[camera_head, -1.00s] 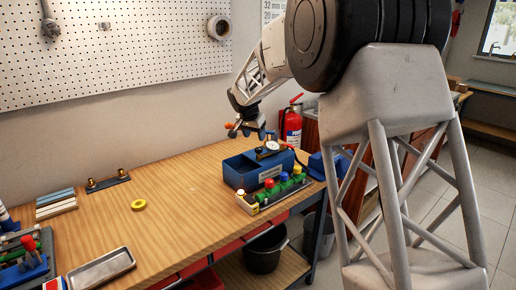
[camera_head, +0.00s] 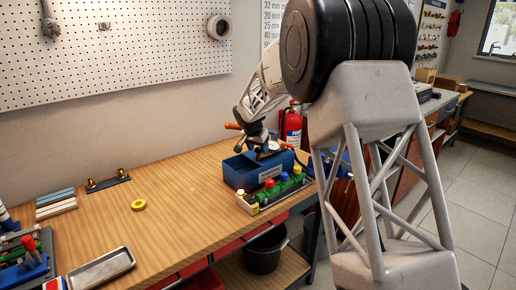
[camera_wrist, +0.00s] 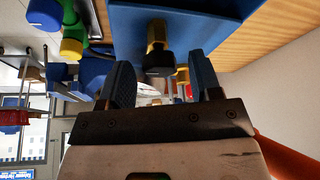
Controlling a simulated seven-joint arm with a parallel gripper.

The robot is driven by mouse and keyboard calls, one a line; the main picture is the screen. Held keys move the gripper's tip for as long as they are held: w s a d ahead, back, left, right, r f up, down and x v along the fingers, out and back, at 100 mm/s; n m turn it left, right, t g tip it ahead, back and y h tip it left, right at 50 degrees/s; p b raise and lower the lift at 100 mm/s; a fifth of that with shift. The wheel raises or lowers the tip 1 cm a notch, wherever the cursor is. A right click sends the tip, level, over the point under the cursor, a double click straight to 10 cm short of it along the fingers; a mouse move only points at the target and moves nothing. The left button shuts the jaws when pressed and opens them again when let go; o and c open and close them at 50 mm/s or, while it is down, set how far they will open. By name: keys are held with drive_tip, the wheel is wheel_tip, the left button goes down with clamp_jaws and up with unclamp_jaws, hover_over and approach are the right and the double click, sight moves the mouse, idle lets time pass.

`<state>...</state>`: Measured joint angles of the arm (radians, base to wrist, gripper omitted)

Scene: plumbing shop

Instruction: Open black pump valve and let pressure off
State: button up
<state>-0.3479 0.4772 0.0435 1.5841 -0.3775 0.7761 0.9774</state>
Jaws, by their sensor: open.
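In the wrist view, the black pump valve knob (camera_wrist: 158,63) sits on a brass stem beside the blue box wall (camera_wrist: 200,20). My gripper (camera_wrist: 163,72) is open, its two blue-padded fingers on either side of the black knob, with visible gaps. In the head view my gripper (camera_head: 262,150) is low over the pump, and the knob cannot be made out there.
A manifold (camera_head: 274,194) with red, blue and yellow caps stands in front of the pump, near the bench edge. A yellow tape ring (camera_head: 139,205) and a metal tray (camera_head: 101,269) lie to the left. A red extinguisher (camera_head: 291,128) stands behind.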

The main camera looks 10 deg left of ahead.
drive_tip(key=c, duration=0.9)
